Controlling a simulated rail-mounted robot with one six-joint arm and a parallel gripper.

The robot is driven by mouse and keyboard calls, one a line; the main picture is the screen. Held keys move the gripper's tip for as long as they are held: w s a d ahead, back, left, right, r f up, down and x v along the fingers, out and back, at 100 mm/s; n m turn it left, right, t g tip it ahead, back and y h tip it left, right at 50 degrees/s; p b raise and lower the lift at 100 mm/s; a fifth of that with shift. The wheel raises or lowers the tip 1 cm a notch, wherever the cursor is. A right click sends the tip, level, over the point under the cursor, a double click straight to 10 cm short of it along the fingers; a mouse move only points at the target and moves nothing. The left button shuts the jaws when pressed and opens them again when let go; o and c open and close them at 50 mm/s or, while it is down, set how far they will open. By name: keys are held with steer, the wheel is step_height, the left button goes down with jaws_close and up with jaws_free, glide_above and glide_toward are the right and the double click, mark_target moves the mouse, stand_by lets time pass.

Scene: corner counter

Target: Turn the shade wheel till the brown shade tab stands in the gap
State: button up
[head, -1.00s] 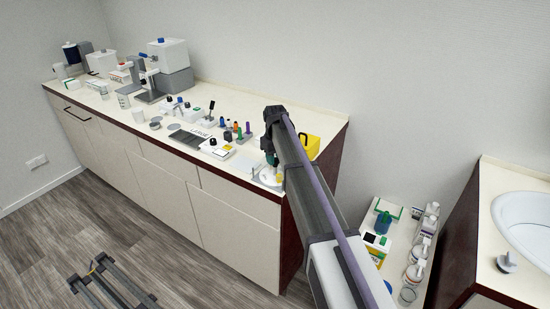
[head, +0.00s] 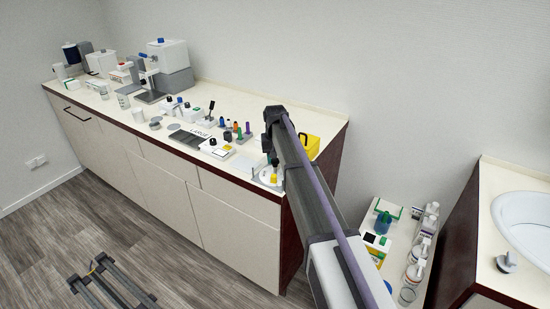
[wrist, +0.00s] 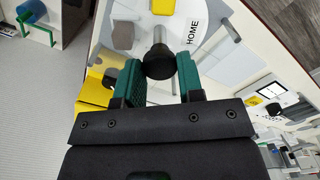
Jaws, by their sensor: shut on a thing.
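The shade wheel is a pale disc with the word HOME on it; it shows in the wrist view (wrist: 201,12) under my gripper. A dark round knob (wrist: 158,62) on a grey stem stands at it. My gripper (wrist: 159,80) has green fingers on both sides of this knob and is shut on it. In the head view the wheel is at the counter's near right corner, partly hidden by my arm.
A yellow box (head: 313,144) stands just behind my arm. Several coloured pegs and small blocks stand left of the wheel, with a grey LARGE plate (head: 187,140). A white block machine (head: 168,54) is farther back. A lower shelf with bottles (head: 431,222) is at right.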

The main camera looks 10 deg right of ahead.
steer(key=shift+m, duration=4.6)
steer(key=o, duration=0.9)
step_height(320, 180, up, 11)
steer(key=p, duration=1)
steer(key=shift+f+p, duration=0.1)
steer(key=shift+p, duration=0.3)
